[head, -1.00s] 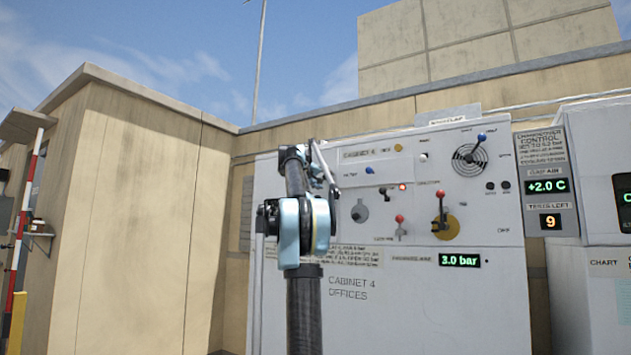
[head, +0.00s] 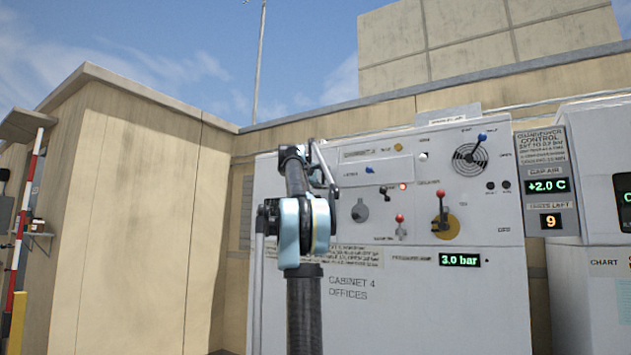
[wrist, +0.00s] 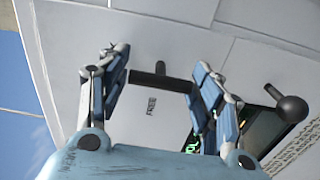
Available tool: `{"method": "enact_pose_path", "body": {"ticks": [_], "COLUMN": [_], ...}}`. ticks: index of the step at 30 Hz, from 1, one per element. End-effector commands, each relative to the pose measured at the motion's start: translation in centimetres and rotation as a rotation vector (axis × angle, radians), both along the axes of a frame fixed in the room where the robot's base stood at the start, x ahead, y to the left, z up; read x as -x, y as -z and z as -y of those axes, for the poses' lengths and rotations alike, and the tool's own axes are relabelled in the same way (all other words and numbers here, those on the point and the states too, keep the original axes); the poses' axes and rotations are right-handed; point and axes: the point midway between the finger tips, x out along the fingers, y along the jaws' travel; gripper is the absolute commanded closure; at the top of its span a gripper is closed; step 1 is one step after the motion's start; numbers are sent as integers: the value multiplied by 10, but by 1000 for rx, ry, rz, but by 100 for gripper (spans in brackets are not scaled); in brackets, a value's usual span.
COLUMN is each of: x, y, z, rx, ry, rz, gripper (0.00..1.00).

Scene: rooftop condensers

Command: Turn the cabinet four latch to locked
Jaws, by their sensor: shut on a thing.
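Cabinet four (head: 400,300) is a pale grey cabinet marked "CABINET 4 OFFICES". I take this handle to be the latch. My gripper (wrist: 160,80) is shut on it, one blue finger at each end of the bar. In the head view my arm stands in front of the cabinet's left part, hiding the handle and fingertips. I cannot read whether the latch is at locked.
Right of my arm the panel carries a blue knob (head: 369,170), a red-tipped lever (head: 400,225), another red lever over a yellow disc (head: 443,210) and a 3.0 bar display (head: 460,260). A black ball-ended lever (wrist: 290,108) sits close to my right finger in the wrist view.

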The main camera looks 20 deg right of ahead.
Motion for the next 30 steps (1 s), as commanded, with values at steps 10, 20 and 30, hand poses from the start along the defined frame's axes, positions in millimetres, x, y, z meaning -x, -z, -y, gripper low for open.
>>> {"method": "enact_pose_path", "body": {"ticks": [10,20,30], "x": [-1,0,0], "y": [-1,-1,0], "z": [-2,-1,0], "rx": [34,33,31], "ry": [-4,-3,-1], "rz": [-40,-39,-38], "gripper": [64,36,19]}}
